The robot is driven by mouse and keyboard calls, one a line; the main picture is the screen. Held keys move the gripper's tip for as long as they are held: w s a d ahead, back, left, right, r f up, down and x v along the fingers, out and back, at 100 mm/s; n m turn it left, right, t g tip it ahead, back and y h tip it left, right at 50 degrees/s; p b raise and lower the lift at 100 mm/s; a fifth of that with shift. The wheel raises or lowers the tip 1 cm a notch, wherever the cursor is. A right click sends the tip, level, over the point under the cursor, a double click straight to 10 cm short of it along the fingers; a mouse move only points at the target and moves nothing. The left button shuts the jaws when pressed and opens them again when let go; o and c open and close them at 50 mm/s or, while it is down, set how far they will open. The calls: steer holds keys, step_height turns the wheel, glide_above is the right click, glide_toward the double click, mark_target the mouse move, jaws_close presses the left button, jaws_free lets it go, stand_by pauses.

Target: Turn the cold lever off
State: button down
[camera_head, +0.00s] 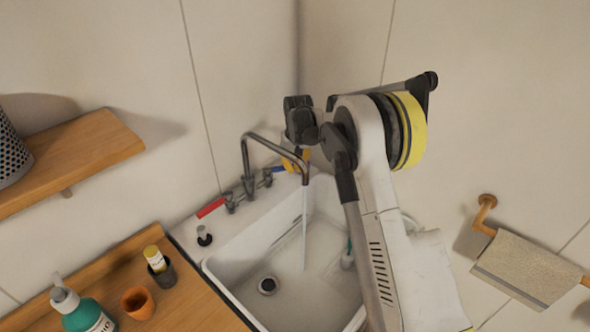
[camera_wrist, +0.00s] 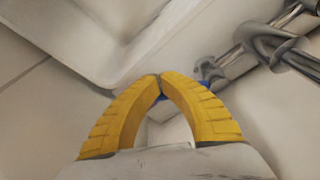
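The faucet (camera_head: 248,165) stands at the sink's back corner, with a red lever (camera_head: 211,207) on its left and the blue cold lever (camera_head: 279,169) on its right. A stream of water (camera_head: 304,225) runs from the spout into the sink. My gripper (camera_head: 292,162) is beside the blue lever and partly hides it. In the wrist view, the yellow fingertips of my gripper (camera_wrist: 160,76) meet. Small bits of the blue lever (camera_wrist: 204,84) show behind the fingers; contact cannot be told.
The white sink (camera_head: 235,280) lies below, with a drain (camera_head: 268,285). A wooden counter (camera_head: 190,307) at left holds a green pump bottle (camera_head: 85,313), an orange cup (camera_head: 138,303) and a dark cup (camera_head: 162,275). A towel (camera_head: 525,270) hangs at right. Walls stand close behind the faucet.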

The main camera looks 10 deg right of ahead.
steer(key=shift+w, duration=0.1)
stand_by(0.3)
steer(key=shift+w+d+n, duration=0.1)
steer(key=shift+w+n, duration=0.15)
steer(key=shift+n, duration=0.15)
steer(key=shift+w+d+n, duration=0.1)
steer(key=shift+w+n, duration=0.45)
steer(key=shift+n, duration=0.25)
steer(key=shift+w+n+y, duration=0.3)
steer(key=shift+w+n, duration=0.9)
steer(key=shift+n, duration=0.3)
steer(key=shift+w+p, duration=0.3)
steer(key=shift+w, duration=0.3)
steer(key=shift+s+r, duration=0.1)
